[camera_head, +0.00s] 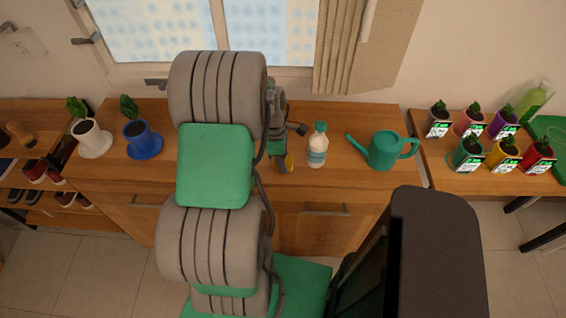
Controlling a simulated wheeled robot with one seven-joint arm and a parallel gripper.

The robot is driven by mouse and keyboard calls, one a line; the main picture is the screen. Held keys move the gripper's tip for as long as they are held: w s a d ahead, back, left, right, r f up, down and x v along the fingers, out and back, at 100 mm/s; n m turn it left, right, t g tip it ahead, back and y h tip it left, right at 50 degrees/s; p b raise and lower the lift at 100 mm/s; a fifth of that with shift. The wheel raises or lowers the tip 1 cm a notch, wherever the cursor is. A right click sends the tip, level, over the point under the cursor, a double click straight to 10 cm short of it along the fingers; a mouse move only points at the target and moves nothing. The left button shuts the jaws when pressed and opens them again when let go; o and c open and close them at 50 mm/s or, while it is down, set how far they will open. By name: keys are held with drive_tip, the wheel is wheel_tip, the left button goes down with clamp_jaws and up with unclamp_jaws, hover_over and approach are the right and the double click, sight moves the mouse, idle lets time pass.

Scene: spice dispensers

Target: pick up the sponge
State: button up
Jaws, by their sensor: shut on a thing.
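My gripper (283,158) is over the wooden cabinet, just left of a white bottle with a green cap (318,146). It is partly hidden behind my arm. A small yellow thing, seemingly the sponge (289,162), shows at the fingertips, and the gripper is shut on it. Most of the sponge is hidden by the gripper. I cannot tell whether it touches the cabinet top.
A teal watering can (384,150) stands right of the bottle. White (92,139) and blue (142,140) plant pots stand at the left. Several small potted plants and a green bottle (533,100) occupy the right table. A window is behind.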

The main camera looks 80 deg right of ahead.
drive_tip(key=shift+r, duration=0.1)
drive_tip(key=shift+r, duration=0.25)
wheel_tip(320, 180, up, 2)
drive_tip(key=shift+r+b, duration=0.2)
drive_tip(key=shift+b, duration=0.35)
drive_tip(key=s+a+r+b, duration=0.1)
drive_tip(key=a+r, duration=0.9)
drive_tip(key=a, duration=0.4)
drive_tip(key=shift+s, duration=0.25)
